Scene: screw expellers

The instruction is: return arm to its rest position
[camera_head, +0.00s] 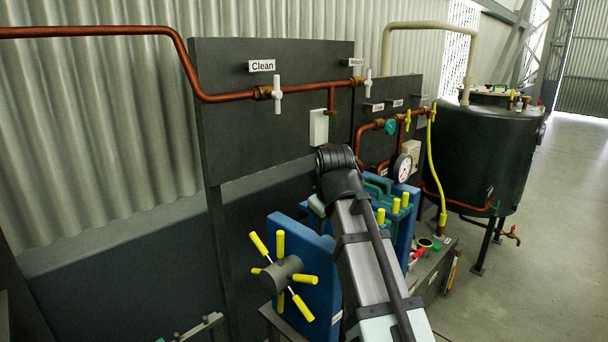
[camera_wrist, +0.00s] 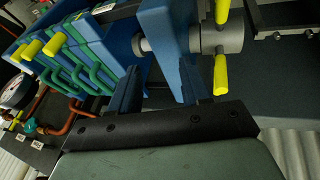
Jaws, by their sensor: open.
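My arm (camera_head: 370,260) reaches up from the bottom of the head view, with its black joint (camera_head: 338,168) in front of the blue press. My gripper (camera_wrist: 158,80) shows in the wrist view as two dark fingers standing apart, with no object held between them. Beyond them is the press's blue end plate (camera_wrist: 165,30) with a grey screw shaft. In the head view my fingers are hidden behind the arm. The end plate (camera_head: 305,265) with its yellow-handled hand wheel (camera_head: 281,274) stands left of my arm.
Green-handled plates (camera_wrist: 85,60) and a pressure gauge (camera_head: 402,168) are close to the arm. Copper pipes (camera_head: 190,65) and a dark panel (camera_head: 230,130) stand behind. A black tank (camera_head: 490,155) is at the right. Open floor (camera_head: 560,240) lies at the far right.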

